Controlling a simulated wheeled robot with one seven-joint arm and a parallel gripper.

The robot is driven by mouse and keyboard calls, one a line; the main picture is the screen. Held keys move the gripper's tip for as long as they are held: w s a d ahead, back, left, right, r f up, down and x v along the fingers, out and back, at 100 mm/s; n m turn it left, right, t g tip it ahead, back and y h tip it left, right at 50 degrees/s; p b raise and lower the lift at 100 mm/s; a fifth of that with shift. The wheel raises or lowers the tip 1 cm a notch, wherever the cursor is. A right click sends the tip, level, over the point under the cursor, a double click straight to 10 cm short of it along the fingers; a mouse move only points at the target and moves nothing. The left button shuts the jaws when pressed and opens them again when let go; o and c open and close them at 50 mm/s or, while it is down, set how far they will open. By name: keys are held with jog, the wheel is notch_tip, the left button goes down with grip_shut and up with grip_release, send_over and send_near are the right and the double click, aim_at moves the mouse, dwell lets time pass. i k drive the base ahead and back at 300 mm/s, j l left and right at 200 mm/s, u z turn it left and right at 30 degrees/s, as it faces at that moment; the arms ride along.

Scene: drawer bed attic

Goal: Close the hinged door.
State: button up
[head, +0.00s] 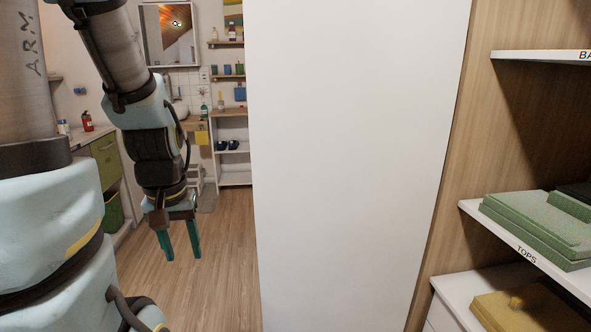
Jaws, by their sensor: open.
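A tall white door panel (350,160) fills the middle of the head view. It runs past the top and bottom of the picture, and I see no handle on it. Its right edge meets the wooden side of a shelf unit; I cannot make out the hinges. My gripper (180,250) hangs to the left of the panel, pointing down, with its two teal fingers apart and nothing between them. A gap of floor shows between the fingers and the panel's left edge.
Wooden floor (228,270) is clear behind my gripper. At the back left are a mirror (168,35), small shelves and a green-fronted cabinet (107,160).

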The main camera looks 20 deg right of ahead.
aim_at(352, 103)
jog(key=i+j+u, duration=0.3)
jog(key=i, duration=0.2)
jog(key=i+u, duration=0.3)
jog(key=i, duration=0.2)
jog(key=i+l+z, duration=0.2)
jog(key=i+z, duration=0.75)
jog(key=i, duration=0.15)
jog(key=i+j+z, duration=0.25)
jog(key=i+z, duration=0.25)
jog(key=i+u, duration=0.1)
jog(key=i, duration=1.9)
jog(key=i+z, duration=0.3)
jog(key=i, duration=0.65)
jog(key=i+j+z, duration=0.25)
jog(key=i, duration=0.65)
jog(key=z, duration=0.5)
jog(key=i+z, duration=0.1)
jog(key=z, duration=0.85)
jog(key=i+j+z, duration=0.1)
jog(key=z, duration=2.85)
jog(key=i+u, duration=0.85)
jog(key=k, duration=0.1)
